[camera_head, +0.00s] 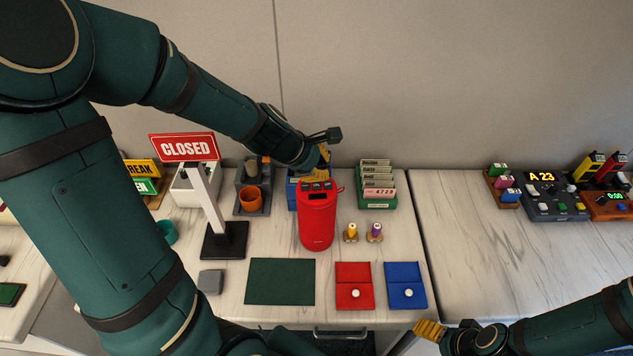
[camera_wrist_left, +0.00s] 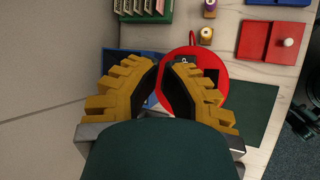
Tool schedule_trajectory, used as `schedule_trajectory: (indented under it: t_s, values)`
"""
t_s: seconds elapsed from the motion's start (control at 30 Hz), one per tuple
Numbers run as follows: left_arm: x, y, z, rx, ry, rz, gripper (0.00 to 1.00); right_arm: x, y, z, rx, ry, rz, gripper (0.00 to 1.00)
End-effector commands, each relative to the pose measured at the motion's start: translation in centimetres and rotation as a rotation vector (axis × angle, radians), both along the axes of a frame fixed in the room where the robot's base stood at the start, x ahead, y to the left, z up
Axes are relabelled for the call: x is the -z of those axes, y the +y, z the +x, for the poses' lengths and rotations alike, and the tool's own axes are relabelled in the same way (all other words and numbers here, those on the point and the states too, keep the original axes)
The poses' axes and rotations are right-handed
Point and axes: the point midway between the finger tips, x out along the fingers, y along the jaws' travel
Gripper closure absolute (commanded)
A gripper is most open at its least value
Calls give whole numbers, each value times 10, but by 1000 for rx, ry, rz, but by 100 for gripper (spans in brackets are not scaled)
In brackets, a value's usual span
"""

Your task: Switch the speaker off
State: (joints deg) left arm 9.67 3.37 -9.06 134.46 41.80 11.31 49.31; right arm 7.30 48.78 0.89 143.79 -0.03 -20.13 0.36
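The speaker (camera_head: 318,225) is a red upright cylinder near the back of the light table, with dark controls on its top. My left gripper (camera_head: 323,157) is just above and behind its top in the head view. In the left wrist view, the yellow fingers of the left gripper (camera_wrist_left: 162,68) close in to tips that nearly meet, with nothing seen between them. The speaker's red top (camera_wrist_left: 218,65) lies beyond them, partly covered by a finger. Contact cannot be told. My right gripper (camera_head: 430,330) is low at the table's front edge; its opening is unclear.
A blue box (camera_head: 293,195) stands close behind the speaker. A green card rack (camera_head: 377,200) and two small bottles (camera_head: 363,233) are to the right. The CLOSED sign (camera_head: 184,147) stands left. A green mat (camera_head: 280,282) and red (camera_head: 354,275) and blue (camera_head: 405,275) panels lie in front.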

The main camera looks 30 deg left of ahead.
Motion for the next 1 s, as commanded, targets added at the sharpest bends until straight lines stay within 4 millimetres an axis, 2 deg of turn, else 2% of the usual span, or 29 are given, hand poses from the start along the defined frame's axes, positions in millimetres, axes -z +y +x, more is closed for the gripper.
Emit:
schedule_trajectory:
  t_s: [0.1,0.47,1.0]
  values:
    - [-14,0,0,0,0,0,100,-14,0,0,0,0,0,22]
    - [-46,0,0,0,0,0,100,-46,0,0,0,0,0,22]
    - [-45,0,0,0,0,0,100,-45,0,0,0,0,0,22]
